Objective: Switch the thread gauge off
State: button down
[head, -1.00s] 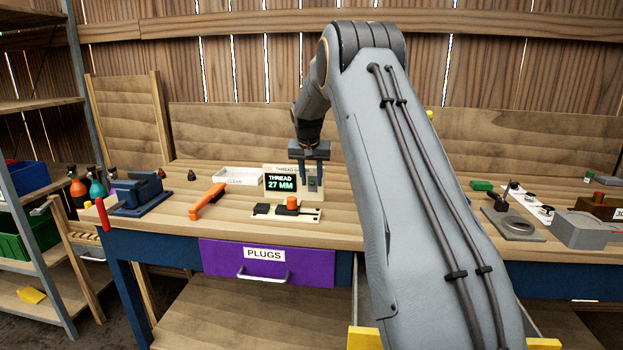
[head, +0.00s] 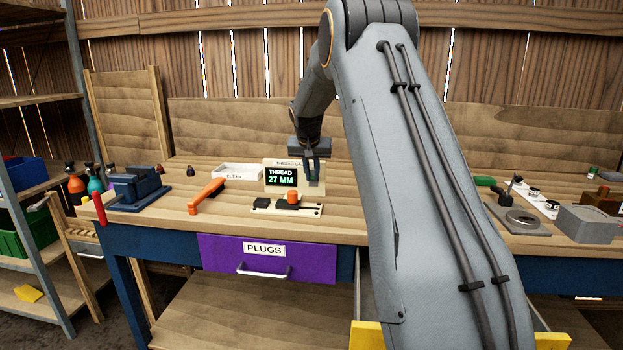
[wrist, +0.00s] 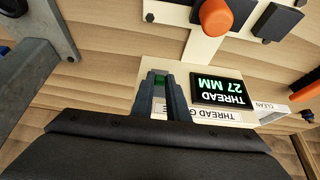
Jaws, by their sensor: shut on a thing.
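The thread gauge (head: 296,163) is a cream panel standing on the bench, with a lit black display (head: 281,177) reading "THREAD 27 MM" in white and green. It also shows upside down in the wrist view, with its display (wrist: 222,91). My gripper (head: 314,178) is at the right side of the gauge, beside the display. In the wrist view, the two fingers (wrist: 161,90) are close together on a small switch (wrist: 160,79) with a green part showing between their tips. The fingers hide most of the switch.
In front of the gauge lies a cream fixture with an orange knob (head: 292,196). A white "CLEAN" tray (head: 236,173), an orange-handled tool (head: 206,196) and a blue vise (head: 138,188) stand to the left. A purple "PLUGS" drawer (head: 220,257) is below.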

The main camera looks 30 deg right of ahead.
jog(key=shift+s+a+f+t+h+b, duration=0.15)
jog(key=shift+f+t+h+b, duration=0.55)
jog(key=shift+b, duration=2.7)
jog(key=t+b, duration=0.1)
jog(key=b, duration=0.4)
jog(key=t+b, duration=0.1)
jog(key=b, duration=0.4)
jog(key=shift+s+a+f+h, duration=0.1)
jog(key=shift+s+f+h, duration=0.1)
jog(key=shift+h, duration=0.2)
jog(key=t+h+b, duration=0.1)
jog(key=b, duration=1.1)
jog(key=f+t+h+b, duration=0.1)
jog(key=t+b, duration=0.1)
jog(key=b, duration=1)
jog(key=shift+s+a+f+b, duration=0.1)
jog(key=shift+f+b, duration=0.2)
jog(key=shift+b, duration=0.05)
jog(key=t+h+b, duration=0.1)
jog(key=b, duration=0.6)
jog(key=c, duration=1.7)
grip_release()
jog(key=shift+s, duration=0.1)
jog(key=v, duration=0.6)
jog(key=shift+s+a+r+p, duration=0.1)
jog(key=shift+s+p, duration=0.1)
jog(key=shift+p, duration=0.2)
jog(key=shift+s+a+r, duration=0.1)
jog(key=shift+s+a, duration=0.25)
jog(key=shift+s, duration=0.15)
